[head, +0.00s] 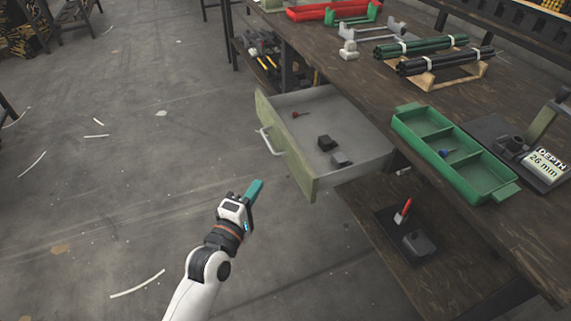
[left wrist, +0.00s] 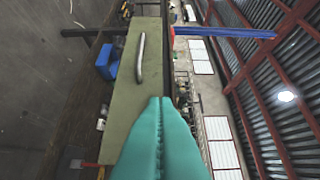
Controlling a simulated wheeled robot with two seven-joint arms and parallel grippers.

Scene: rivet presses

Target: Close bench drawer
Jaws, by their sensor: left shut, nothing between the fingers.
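The bench drawer (head: 285,160) stands pulled out from under the wooden bench top, with a green front and a silver bar handle (head: 268,142). Inside it lie a small red-handled tool (head: 299,114) and dark blocks (head: 327,143). My left gripper (head: 254,190), with teal fingers, is shut and empty. It is in front of the drawer front, near its lower end in the head view, and appears apart from it. In the left wrist view the closed fingers (left wrist: 160,105) point toward the green front (left wrist: 135,110) and its handle (left wrist: 140,60). My right gripper is not in view.
A green divided tray (head: 450,150) sits on the bench top (head: 375,95) near a depth sign (head: 546,165). Dark rod bundles (head: 420,47) lie farther back. A lower shelf (head: 365,220) holds a dark tray with a red-handled tool. The concrete floor at left is open.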

